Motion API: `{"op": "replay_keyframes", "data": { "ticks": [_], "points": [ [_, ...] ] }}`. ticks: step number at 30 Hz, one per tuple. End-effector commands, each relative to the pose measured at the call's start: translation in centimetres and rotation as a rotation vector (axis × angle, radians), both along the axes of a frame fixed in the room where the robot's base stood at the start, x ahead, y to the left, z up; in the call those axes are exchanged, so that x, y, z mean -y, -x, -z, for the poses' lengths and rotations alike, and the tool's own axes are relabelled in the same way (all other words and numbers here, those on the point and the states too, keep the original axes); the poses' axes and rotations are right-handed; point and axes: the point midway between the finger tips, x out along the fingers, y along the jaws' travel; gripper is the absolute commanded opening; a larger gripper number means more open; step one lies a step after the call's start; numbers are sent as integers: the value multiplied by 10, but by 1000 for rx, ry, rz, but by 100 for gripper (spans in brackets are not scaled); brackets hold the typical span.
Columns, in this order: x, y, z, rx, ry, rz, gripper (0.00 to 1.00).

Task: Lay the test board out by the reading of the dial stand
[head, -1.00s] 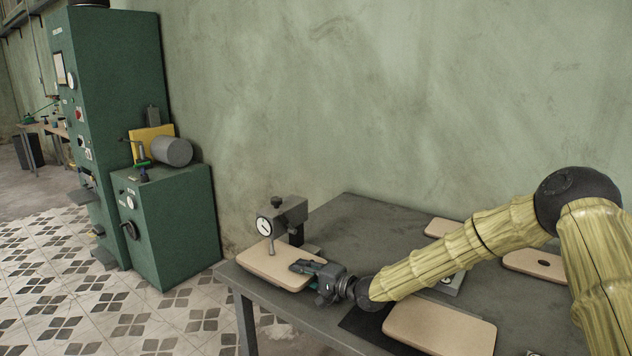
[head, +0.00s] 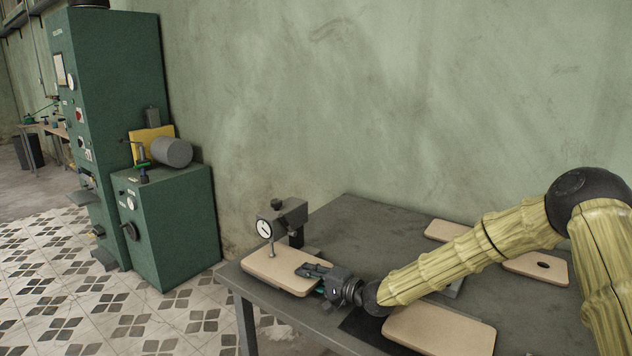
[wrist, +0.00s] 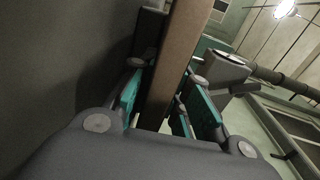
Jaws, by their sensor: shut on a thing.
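The dial stand (head: 288,218) is at the table's far left corner, its round white dial facing me and its probe over a tan board. That test board (head: 285,272) lies under the probe, flat or nearly so. My gripper (head: 313,270) is shut on the board's near right edge. In the wrist view the board (wrist: 182,60) runs edge-on between the teal finger pads of my gripper (wrist: 172,112). The dial reading is too small to tell.
Another tan board (head: 440,328) lies on the front of the table beside a dark mat (head: 366,330). Farther back are a plain board (head: 447,231) and a board with a dark hole (head: 536,266). The table (head: 362,222) is clear along the back left. Green machines stand left of it.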

Motion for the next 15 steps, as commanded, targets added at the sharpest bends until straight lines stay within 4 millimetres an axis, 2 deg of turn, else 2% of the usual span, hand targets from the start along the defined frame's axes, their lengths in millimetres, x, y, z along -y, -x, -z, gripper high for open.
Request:
{"op": "replay_keyframes", "data": {
  "ticks": [15],
  "points": [
    [26, 20, 2, -5, 2, 0, 0]
  ]
}}
